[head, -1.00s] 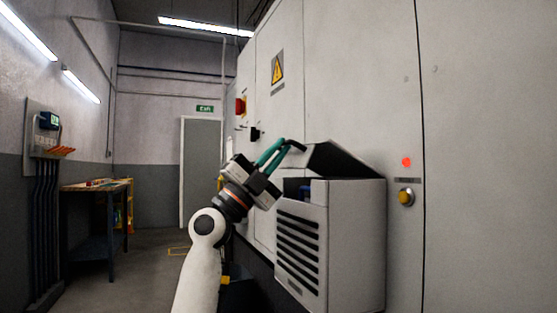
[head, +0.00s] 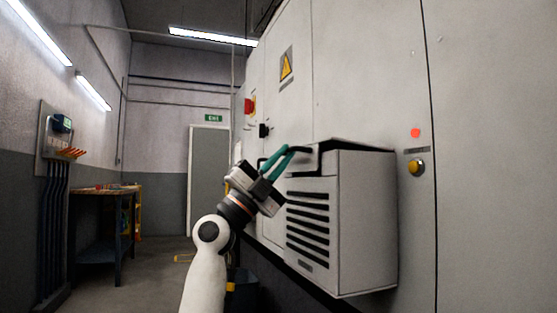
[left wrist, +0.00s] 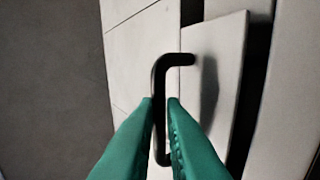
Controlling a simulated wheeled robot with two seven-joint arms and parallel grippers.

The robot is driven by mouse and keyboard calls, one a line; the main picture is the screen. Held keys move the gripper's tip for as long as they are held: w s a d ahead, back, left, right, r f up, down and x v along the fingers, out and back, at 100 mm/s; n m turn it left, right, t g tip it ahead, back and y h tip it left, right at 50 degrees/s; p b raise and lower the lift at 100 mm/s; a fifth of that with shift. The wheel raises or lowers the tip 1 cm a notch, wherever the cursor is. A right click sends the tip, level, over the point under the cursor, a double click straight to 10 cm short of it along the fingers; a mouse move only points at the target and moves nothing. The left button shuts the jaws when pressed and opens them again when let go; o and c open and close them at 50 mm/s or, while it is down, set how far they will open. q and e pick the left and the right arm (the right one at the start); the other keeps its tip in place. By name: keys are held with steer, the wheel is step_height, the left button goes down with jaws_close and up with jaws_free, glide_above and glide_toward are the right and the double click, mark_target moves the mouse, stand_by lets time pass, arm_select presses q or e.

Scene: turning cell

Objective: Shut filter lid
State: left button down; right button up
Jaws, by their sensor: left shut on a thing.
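The filter housing (head: 345,215) is a pale box with dark louvre slots on its front, fixed to the large grey cabinet. Its lid (head: 305,162) lies low over the top of the box, close to level, with a dark strip along its upper edge. I cannot tell whether it is fully seated. My left gripper (head: 292,152) has teal fingers and is shut on the lid's dark bar handle (left wrist: 158,80), at the front of the lid. In the left wrist view the handle runs between the two fingertips. My right gripper is not in view.
The cabinet (head: 370,80) carries a yellow warning sign (head: 287,64), a red switch (head: 250,105), a red light (head: 415,133) and a yellow button (head: 415,167). A workbench (head: 105,192) stands at the far left. The floor between is mostly clear.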

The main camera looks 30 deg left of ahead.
arm_select(q)
steer(key=shift+w+d+f, duration=0.25)
steer(key=shift+w+f, duration=0.05)
steer(key=shift+w, duration=0.05)
steer(key=c, duration=1.5)
jaws_free()
steer(key=shift+w+d, duration=0.2)
steer(key=shift+w, duration=0.05)
steer(key=shift+s+a, duration=0.1)
steer(key=shift+s, duration=0.05)
steer(key=shift+a, duration=0.1)
steer(key=v, duration=1.2)
steer(key=shift+s+r, duration=0.1)
